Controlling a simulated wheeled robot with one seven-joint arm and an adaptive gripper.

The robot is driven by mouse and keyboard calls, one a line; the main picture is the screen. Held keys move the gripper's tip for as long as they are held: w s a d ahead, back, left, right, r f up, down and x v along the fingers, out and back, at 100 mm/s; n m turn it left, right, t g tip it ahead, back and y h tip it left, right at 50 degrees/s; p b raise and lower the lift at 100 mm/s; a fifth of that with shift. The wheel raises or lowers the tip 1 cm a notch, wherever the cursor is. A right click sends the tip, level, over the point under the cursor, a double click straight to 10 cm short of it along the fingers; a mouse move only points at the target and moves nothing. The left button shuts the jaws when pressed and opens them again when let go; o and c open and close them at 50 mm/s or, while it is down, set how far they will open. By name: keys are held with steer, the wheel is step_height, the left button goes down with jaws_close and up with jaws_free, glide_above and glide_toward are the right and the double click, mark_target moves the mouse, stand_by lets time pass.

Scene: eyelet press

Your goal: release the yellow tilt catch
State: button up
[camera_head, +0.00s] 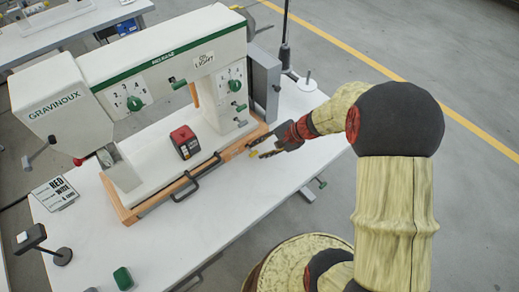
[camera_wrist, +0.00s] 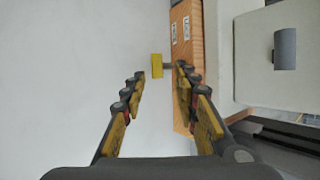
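The yellow tilt catch (camera_wrist: 157,66) shows in the wrist view as a small yellow tab standing out from the side of the wooden base (camera_wrist: 183,60). In the head view a small yellow spot (camera_head: 254,153) sits at the base's front edge, close to my fingertips. My gripper (camera_wrist: 160,82) is open and empty. In the wrist view the catch appears between and just beyond its two fingertips; I cannot tell whether they touch it. In the head view my gripper (camera_head: 268,147) reaches in from the right to the right end of the machine's base.
The white press (camera_head: 160,60) stands on the wooden base, with a black handle (camera_head: 203,178) along its front edge. A red and black block (camera_head: 185,142) rests on its bed. A sign (camera_head: 55,193) and a green object (camera_head: 123,278) are on the white table (camera_head: 150,245). The front table area is mostly clear.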

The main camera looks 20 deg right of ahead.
steer(key=v, duration=1.1)
steer(key=shift+o, duration=0.2)
